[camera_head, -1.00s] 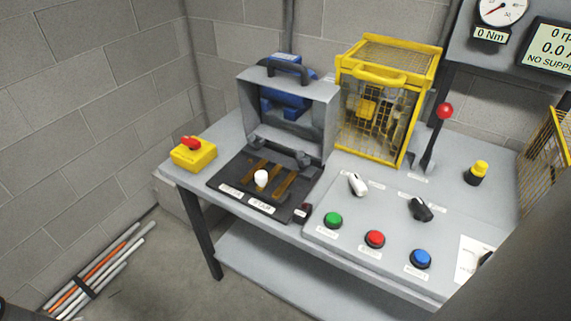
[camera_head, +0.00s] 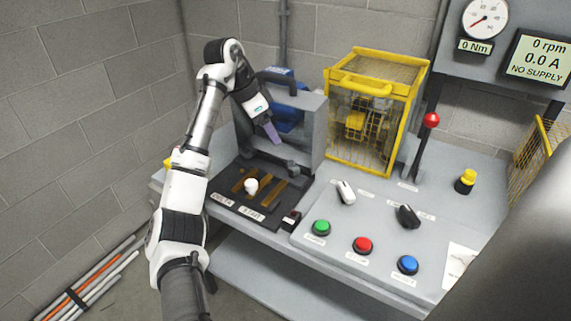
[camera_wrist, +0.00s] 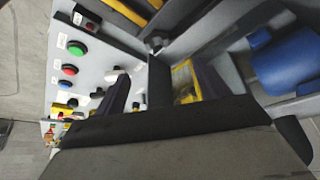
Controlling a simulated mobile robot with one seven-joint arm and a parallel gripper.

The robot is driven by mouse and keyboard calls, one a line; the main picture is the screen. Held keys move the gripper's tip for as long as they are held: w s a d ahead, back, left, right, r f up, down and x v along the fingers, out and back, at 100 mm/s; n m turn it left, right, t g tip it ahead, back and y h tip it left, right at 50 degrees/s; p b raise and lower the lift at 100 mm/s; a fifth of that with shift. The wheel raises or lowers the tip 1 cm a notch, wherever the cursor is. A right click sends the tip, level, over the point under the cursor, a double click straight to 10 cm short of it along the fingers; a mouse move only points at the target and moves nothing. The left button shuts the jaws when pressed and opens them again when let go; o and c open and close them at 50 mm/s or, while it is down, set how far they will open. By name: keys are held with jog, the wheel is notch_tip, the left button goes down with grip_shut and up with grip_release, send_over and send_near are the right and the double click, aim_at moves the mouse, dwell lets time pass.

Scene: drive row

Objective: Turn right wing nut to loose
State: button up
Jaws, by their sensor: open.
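The right wing nut appears to be the small dark piece (camera_head: 293,168) at the front right foot of the open grey housing (camera_head: 311,135). A similar dark piece, which looks like the left wing nut (camera_head: 245,153), is at the front left foot. Both are too small for me to tell their angle. My gripper (camera_head: 272,134) is open and empty, above and behind these pieces, in front of the housing's opening. In the wrist view my gripper's two dark fingers (camera_wrist: 160,88) are apart. A small grey fitting (camera_wrist: 156,43) shows beyond them; I cannot tell which nut it is.
A yellow mesh cage (camera_head: 372,112) stands right of the housing, with a red-knobbed lever (camera_head: 431,120) beyond. A black panel with a white knob (camera_head: 251,186) lies in front. Green (camera_head: 321,228), red (camera_head: 362,246) and blue (camera_head: 408,265) buttons line the bench front.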

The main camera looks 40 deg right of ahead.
aim_at(289, 165)
jog(key=x, duration=0.9)
jog(key=s+p+x, duration=0.1)
jog(key=x, duration=0.4)
jog(key=shift+a+f, duration=0.15)
jog(key=shift+a, duration=0.05)
jog(key=shift+w, duration=0.1)
jog(key=c, duration=1)
